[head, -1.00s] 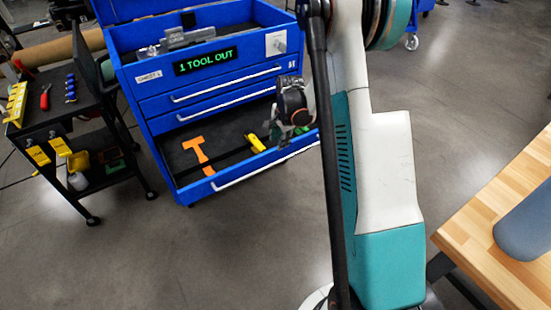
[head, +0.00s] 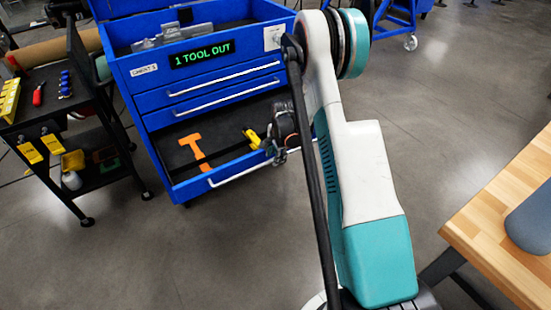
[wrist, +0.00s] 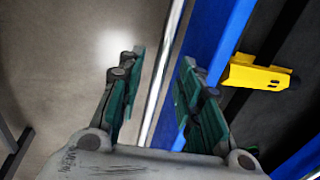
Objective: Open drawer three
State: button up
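A blue tool chest (head: 152,98) stands at the back left in the head view. Two upper drawers are shut, and the low third drawer (head: 180,193) is pulled out. Its dark bed holds an orange T-shaped tool (head: 195,148) and a yellow tool (head: 251,137), also in the wrist view (wrist: 255,75). My gripper (head: 279,157) is at the right end of the drawer's front. In the wrist view my gripper (wrist: 161,58) is open, its fingers on either side of the silver drawer handle (wrist: 163,72). I cannot tell whether either finger touches the handle.
A display on the chest reads "1 TOOL OUT" (head: 202,54). A black cart (head: 70,125) with small tools stands left of the chest. A wooden table (head: 500,235) is at the lower right. The floor (head: 150,250) before the chest is clear.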

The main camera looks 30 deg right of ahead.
jog(key=shift+f, duration=0.25)
grip_shut()
jog(key=w, duration=0.7)
jog(key=shift+a, duration=0.1)
grip_release()
jog(key=shift+r, duration=0.15)
notch_tip(320, 180, up, 12)
jog(key=s, duration=0.2)
jog(key=shift+s+f, duration=0.15)
jog(key=shift+f, duration=0.05)
